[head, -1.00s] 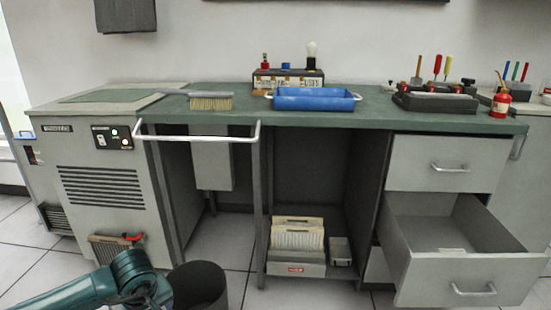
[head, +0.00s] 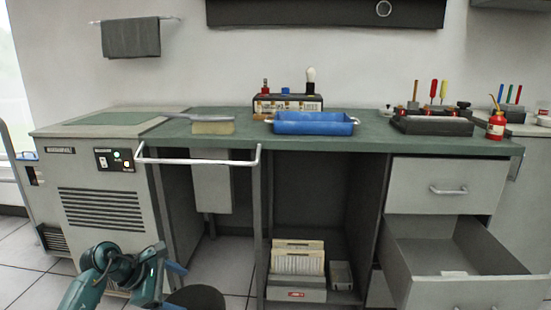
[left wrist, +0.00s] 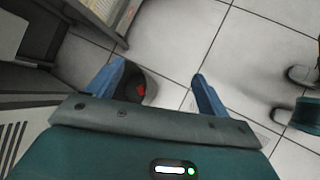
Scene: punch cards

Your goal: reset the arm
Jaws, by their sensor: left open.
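My left arm (head: 108,268) comes in at the lower left of the head view, bent, in front of the grey cabinet. My left gripper (head: 162,284) hangs low near the dark round bin (head: 196,298), with nothing seen in it. In the left wrist view its two blue fingers (left wrist: 158,88) are spread apart and empty above the tiled floor. The bin (left wrist: 135,88) shows behind the left finger there, with a small red spot inside. My right gripper is in neither view.
The green worktop (head: 375,139) carries a brush (head: 212,126), a blue tray (head: 313,123) and a tool rack (head: 432,124). A white rail (head: 200,161) juts out at its front. A drawer (head: 470,289) stands open at right. A card box (head: 297,287) sits on the low shelf.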

